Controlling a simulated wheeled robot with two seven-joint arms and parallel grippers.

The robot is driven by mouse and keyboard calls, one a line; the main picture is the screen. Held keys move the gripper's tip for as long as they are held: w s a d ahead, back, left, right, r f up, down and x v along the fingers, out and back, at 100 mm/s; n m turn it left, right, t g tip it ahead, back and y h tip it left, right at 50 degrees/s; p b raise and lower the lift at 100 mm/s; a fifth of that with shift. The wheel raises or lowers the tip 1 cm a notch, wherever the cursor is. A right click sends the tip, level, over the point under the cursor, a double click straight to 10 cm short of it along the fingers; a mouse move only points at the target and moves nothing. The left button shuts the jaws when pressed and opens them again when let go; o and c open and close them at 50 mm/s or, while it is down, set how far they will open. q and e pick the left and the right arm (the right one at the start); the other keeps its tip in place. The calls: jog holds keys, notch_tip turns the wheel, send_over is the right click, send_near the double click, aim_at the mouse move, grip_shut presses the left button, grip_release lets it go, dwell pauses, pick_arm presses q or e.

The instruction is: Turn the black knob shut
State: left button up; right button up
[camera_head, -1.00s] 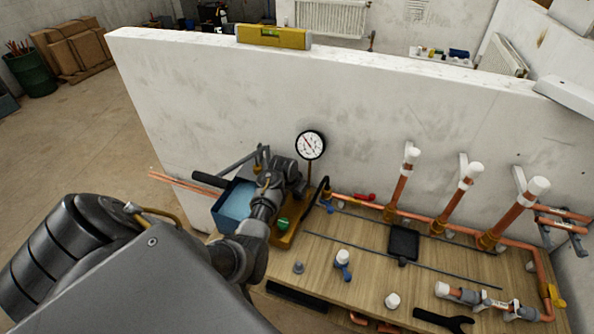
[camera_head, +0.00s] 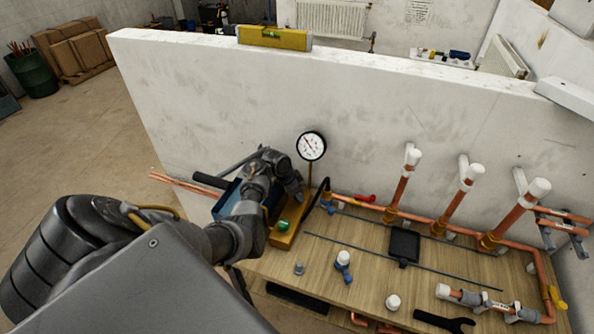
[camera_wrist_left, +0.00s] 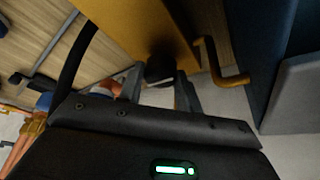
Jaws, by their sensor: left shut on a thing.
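The black knob (camera_wrist_left: 160,70) shows in the left wrist view, on the yellow-orange pump body (camera_wrist_left: 130,22). My left gripper (camera_wrist_left: 160,84) has one finger on each side of the knob and is shut on it. In the head view my left gripper (camera_head: 291,184) is at the pump, just below the round white gauge (camera_head: 311,146), and hides the knob. I cannot read the knob's turn angle. The pump's yellow base (camera_head: 286,239) carries a green round part (camera_head: 284,226). My right gripper is in neither view.
A white wall (camera_head: 220,85) stands behind the bench (camera_head: 330,265), with a yellow level (camera_head: 274,37) on top. A blue-lined box (camera_head: 228,199) is left of the pump. Copper pipes (camera_head: 397,194) with white caps rise at right. A black wrench (camera_head: 443,321) lies in front.

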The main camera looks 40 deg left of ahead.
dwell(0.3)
pick_arm(q)
jog(key=o, duration=1)
jog(key=v, duration=1)
jog(key=shift+r, duration=0.4)
jog(key=shift+a, duration=0.1)
